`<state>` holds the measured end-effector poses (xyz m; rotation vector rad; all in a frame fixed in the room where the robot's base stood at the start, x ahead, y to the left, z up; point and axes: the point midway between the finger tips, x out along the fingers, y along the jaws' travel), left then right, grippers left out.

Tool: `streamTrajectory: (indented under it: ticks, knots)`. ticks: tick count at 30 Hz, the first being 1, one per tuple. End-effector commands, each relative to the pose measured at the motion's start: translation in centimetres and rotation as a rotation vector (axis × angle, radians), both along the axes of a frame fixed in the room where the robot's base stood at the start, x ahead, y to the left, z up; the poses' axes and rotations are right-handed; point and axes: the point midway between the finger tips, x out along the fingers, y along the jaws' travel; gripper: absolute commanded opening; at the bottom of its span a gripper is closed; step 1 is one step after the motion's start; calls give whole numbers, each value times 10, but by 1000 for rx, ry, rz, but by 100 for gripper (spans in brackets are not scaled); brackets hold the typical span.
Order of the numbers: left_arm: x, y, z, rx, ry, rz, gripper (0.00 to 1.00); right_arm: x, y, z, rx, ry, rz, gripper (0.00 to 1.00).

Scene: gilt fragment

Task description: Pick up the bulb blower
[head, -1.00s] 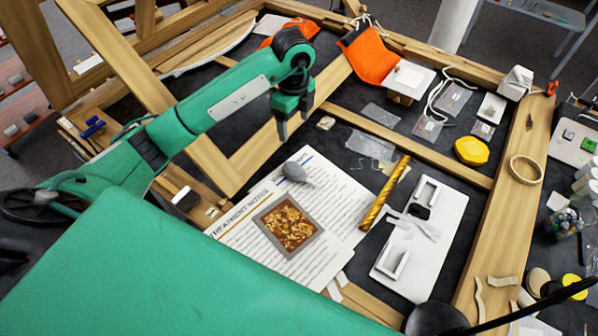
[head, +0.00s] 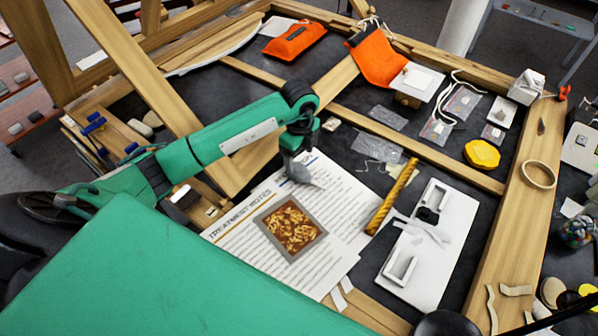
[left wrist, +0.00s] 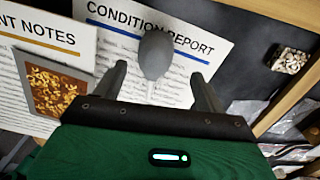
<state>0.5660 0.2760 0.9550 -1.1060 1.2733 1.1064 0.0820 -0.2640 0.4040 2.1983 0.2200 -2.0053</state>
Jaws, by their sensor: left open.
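The bulb blower is a dark grey bulb with a pale, thin nozzle. It lies on the printed condition report sheet (head: 335,205). In the left wrist view the bulb (left wrist: 156,54) sits between the two fingers of my left gripper (left wrist: 159,74), with space on both sides. In the head view my left gripper (head: 299,168) points down over the bulb and partly hides it. The fingers are open and do not visibly touch it. My right gripper is not in view.
A framed gold-flecked fragment (head: 291,227) lies on the treatment notes. A gilt rod (head: 391,197) and a white tray (head: 452,217) are to the right. Wooden frame bars (head: 415,145) surround the work area. An orange pouch (head: 294,40) lies at the back.

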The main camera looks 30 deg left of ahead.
Motion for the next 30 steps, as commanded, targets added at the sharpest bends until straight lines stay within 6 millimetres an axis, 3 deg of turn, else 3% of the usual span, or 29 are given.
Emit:
streamTrajectory:
  ticks: [7, 16, 24, 30]
  knots:
    - [-3, 2, -17, 0, 3, 1, 73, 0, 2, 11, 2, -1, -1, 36]
    - [-7, 5, -56, -1, 2, 1, 73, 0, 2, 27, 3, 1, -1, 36]
    - [-6, 5, -60, 0, -1, 0, 73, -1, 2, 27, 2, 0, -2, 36]
    - [-6, 5, -60, 1, -1, 0, 34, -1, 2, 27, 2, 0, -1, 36]
